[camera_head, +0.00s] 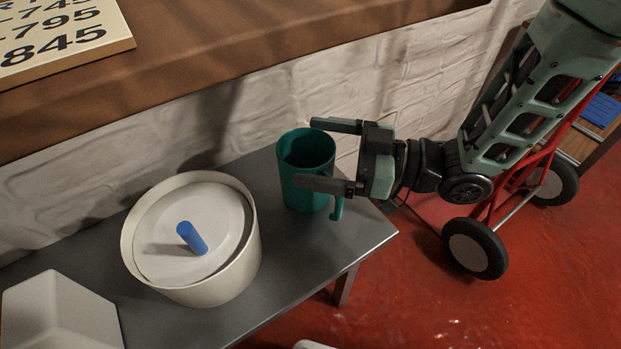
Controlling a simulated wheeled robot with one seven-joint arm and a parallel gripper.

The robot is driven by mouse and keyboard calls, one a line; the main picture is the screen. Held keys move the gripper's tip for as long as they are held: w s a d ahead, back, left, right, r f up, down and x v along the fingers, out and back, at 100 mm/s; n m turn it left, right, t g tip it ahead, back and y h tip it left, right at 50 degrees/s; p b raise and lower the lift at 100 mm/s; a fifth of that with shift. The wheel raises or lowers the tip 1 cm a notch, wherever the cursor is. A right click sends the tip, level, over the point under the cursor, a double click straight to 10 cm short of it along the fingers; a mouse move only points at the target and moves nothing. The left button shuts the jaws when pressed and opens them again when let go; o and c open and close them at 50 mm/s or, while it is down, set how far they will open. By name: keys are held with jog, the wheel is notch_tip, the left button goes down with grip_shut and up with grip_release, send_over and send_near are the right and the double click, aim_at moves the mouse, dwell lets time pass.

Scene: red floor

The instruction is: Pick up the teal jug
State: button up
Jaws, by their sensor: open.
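The teal jug (306,158) stands upright near the right end of a grey table (335,255), with its opening upward and its handle on the lower right side. My gripper (312,153) comes in from the right with its two fingers spread apart. One finger is by the jug's far rim and the other crosses in front of its near side. The jug appears to lie partly between the fingers. I cannot tell whether either finger touches it. The near finger hides part of the jug's wall.
A round cream pot (248,255) with a white disc and blue cylinder (192,237) stands left of the jug. A white angular object (60,315) is at lower left. A white brick wall (400,90) runs behind the table. A red hand truck (478,248) stands at right.

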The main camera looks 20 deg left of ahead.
jog(key=c, duration=1.3)
